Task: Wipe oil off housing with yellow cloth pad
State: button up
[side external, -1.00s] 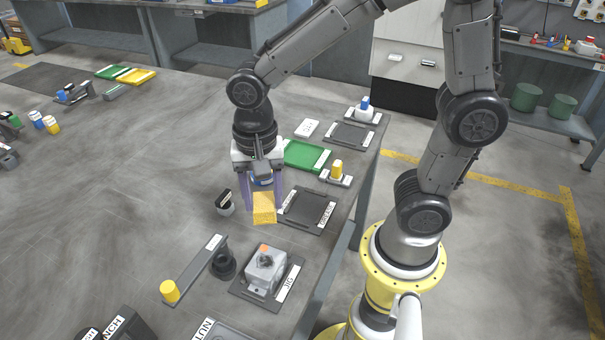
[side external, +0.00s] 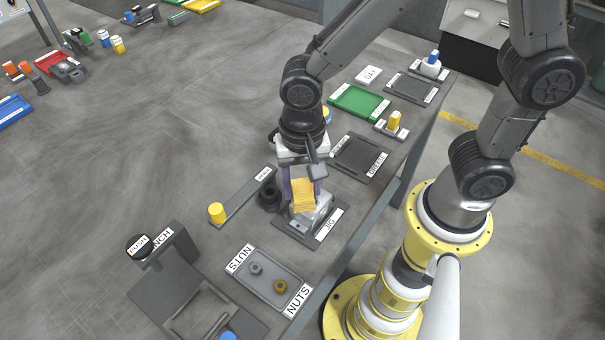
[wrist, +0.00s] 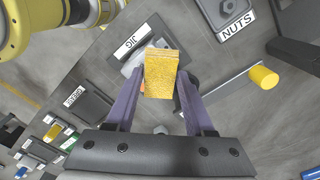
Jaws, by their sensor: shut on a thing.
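My gripper (side external: 302,186) is shut on the yellow cloth pad (side external: 303,195). The pad also shows between the two purple fingers in the wrist view (wrist: 161,75). The grey housing (side external: 322,207) sits on the jig plate (side external: 291,229), which is labelled JIG. The pad is over the housing and hides much of it; I cannot tell whether they touch. In the wrist view only edges of the housing (wrist: 133,64) show around the pad. An orange patch (wrist: 141,86) shows at the pad's left edge. Any oil under the pad is hidden.
A nuts tray (side external: 265,277) and a punch fixture (side external: 165,250) stand in front. A dark round part (side external: 269,195) and a bar with a yellow knob (side external: 217,212) are left of the jig. An empty tray labelled GREASE (side external: 361,157) and a green tray (side external: 360,101) lie behind.

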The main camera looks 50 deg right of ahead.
notch_tip(320, 180, down, 4)
jog(key=shift+r, duration=0.2)
jog(key=shift+d+f, duration=0.1)
jog(key=shift+d, duration=0.15)
jog(key=shift+c, duration=0.5)
jog(key=shift+d+f, duration=0.1)
jog(key=shift+d, duration=2.65)
jog(key=shift+a, duration=2.9)
jog(key=shift+a+r, duration=0.2)
jog(key=shift+d+r, duration=0.1)
jog(key=shift+r, duration=3.8)
